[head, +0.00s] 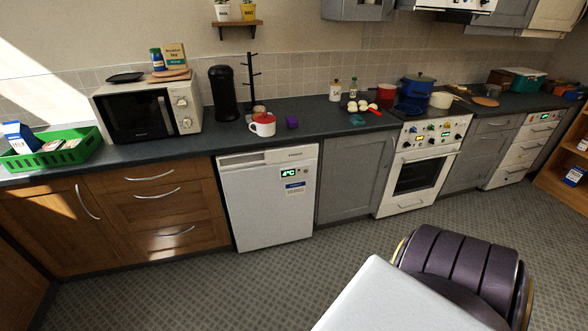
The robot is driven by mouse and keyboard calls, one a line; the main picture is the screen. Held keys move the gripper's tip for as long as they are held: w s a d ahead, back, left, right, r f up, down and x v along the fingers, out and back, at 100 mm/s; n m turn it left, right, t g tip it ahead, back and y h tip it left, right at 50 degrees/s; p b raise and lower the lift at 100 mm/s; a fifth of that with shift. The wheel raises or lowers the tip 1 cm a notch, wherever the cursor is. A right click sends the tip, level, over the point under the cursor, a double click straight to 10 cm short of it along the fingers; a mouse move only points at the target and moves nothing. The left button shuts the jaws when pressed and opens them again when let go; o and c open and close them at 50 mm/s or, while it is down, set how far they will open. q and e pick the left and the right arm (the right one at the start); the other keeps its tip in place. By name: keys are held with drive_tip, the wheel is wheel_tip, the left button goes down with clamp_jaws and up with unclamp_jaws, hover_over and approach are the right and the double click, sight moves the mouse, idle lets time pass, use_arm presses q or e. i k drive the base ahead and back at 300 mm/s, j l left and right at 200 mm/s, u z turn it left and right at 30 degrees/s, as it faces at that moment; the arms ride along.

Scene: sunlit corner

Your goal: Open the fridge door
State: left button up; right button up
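A white under-counter fridge (265,208) stands below the dark worktop, between wooden drawers on its left and a grey cupboard on its right. Its door is shut. A small display reading about 4°C and a blue-and-white label sit at the upper right of the door. A pale strip that may be a grip runs along the top edge. Neither of my grippers shows in the head view.
A white table corner (400,300) and a dark padded chair (460,268) stand in the right foreground. The patterned floor (270,285) before the fridge is clear.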

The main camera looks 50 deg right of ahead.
sight(270, 203)
drive_tip(key=z, duration=1.3)
